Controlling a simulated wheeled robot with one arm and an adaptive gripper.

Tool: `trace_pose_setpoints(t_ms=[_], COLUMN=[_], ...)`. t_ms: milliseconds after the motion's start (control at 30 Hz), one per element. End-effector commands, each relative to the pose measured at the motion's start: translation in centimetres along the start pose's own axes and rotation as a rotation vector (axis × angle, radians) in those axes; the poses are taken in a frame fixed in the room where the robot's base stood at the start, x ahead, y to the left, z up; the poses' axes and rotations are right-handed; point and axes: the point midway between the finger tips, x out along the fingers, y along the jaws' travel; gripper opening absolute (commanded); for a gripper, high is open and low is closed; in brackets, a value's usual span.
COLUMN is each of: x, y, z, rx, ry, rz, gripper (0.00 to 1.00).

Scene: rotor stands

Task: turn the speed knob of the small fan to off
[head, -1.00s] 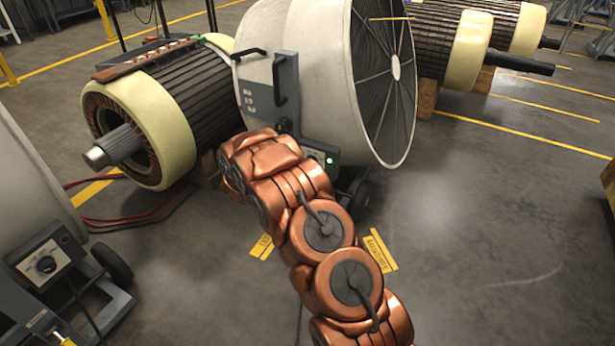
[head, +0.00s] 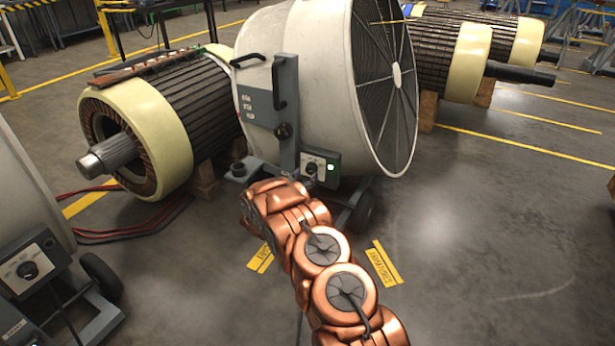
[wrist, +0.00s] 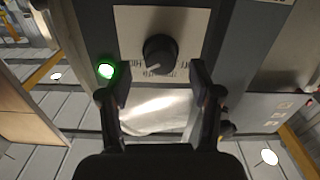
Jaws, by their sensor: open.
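The grey-white drum fan (head: 300,75) stands in the middle of the head view. Its control panel (head: 322,158) carries a lit green lamp (head: 331,166) and a dark knob, partly seen at the arm's end. In the wrist view the round black knob (wrist: 160,54) sits on a pale plate, with the green lamp (wrist: 106,71) to its left. The knob's white pointer mark points down and left; the plate's lettering is too small to read. My gripper (wrist: 159,80) is open, its two fingers apart just below the knob on either side. In the head view my copper-coloured arm hides the gripper.
A second fan with its own knob (head: 28,270) is cut off at the left edge. A wound rotor (head: 165,125) on blocks stands behind, with red cables (head: 150,222) on the floor. More rotors (head: 450,60) stand at back right. The floor at right is clear.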

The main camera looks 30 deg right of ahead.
Motion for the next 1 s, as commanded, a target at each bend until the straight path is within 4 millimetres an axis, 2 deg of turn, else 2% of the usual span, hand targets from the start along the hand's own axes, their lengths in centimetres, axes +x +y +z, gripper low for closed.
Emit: trace_pose_setpoints(t_ms=[200, 567, 1000], x=[1.8, 2.2, 2.1], y=[0.0, 0.0, 0.0], z=[0.1, 0.0, 0.1], rx=[-0.001, -0.001, -0.001], ry=[0.001, 0.0, 0.0], rz=[0.001, -0.001, -0.001], gripper=[0.64, 0.62, 0.17])
